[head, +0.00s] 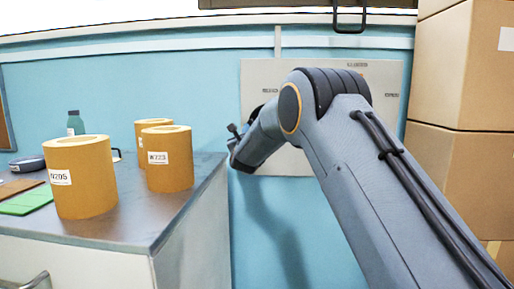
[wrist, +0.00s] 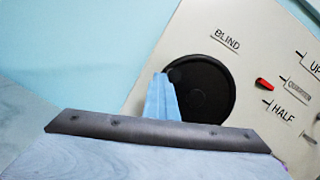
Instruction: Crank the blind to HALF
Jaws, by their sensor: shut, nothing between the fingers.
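A pale panel (head: 388,78) is on the blue wall, partly hidden behind my arm in the head view. In the wrist view the panel (wrist: 262,45) carries the word BLIND and a round black disc (wrist: 215,88). To the disc's right are the labels UP (wrist: 314,66), a small one that is hard to read, and HALF (wrist: 283,111). A red pointer (wrist: 264,84) lies nearest the small middle label, above HALF. My gripper (wrist: 160,92) is shut and empty, its blue fingers overlapping the disc's left edge; contact cannot be told. No crank handle is clearly visible.
Stacked cardboard boxes (head: 460,175) stand at right. A dark bracket (head: 349,20) hangs above the panel.

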